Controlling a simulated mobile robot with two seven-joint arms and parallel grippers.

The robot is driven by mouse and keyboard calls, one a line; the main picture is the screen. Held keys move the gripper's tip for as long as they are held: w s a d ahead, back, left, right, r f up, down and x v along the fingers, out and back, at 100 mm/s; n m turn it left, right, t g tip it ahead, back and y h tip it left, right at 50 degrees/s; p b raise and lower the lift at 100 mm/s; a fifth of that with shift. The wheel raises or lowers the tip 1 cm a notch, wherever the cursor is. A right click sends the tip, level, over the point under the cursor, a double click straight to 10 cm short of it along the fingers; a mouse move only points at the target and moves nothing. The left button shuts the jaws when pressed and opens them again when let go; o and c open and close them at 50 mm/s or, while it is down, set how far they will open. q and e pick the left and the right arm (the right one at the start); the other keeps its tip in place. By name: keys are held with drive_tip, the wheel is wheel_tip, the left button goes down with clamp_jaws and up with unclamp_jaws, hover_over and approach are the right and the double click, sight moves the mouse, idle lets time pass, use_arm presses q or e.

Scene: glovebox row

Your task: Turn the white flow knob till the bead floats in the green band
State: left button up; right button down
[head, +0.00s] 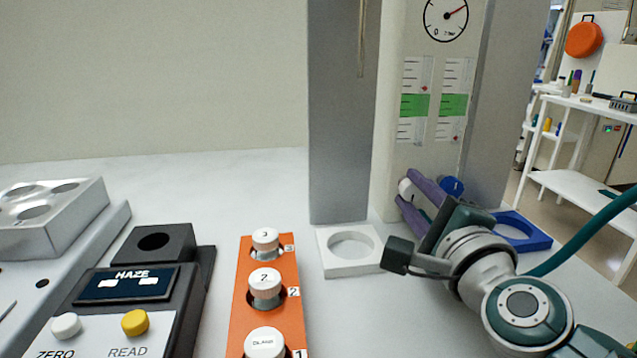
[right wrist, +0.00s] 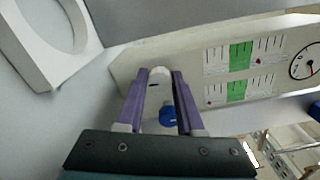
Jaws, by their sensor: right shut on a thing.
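The white flow knob (head: 405,187) sits low on the front of the pale flow panel (head: 396,152). My right gripper (head: 408,190) has its purple fingers shut on this knob; the right wrist view shows the knob (right wrist: 160,74) between the fingertips. Above it, the left flow tube (head: 411,75) has a green band (head: 414,105), and its small red bead (head: 424,88) is just above the band. The right tube (head: 455,75) has its own green band (head: 453,105), with a red bead (head: 451,138) below it. My left gripper is out of view.
A blue knob (head: 452,186) is close beside the white one, next to my fingers. A round dial (head: 445,15) is above the tubes. A white ring holder (head: 333,265), a blue holder (head: 538,241), an orange vial rack (head: 239,318) and a HAZE meter (head: 100,318) stand around.

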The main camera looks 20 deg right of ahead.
drive_tip(key=shift+n, duration=0.7)
drive_tip(key=c, duration=0.5)
unclamp_jaws()
drive_tip(key=shift+c, duration=0.2)
drive_tip(key=shift+s, duration=0.1)
drive_tip(key=v, duration=0.9)
drive_tip(key=shift+s+a+p, duration=0.2)
drive_tip(key=shift+s+p, duration=0.15)
drive_tip(key=shift+p, duration=0.05)
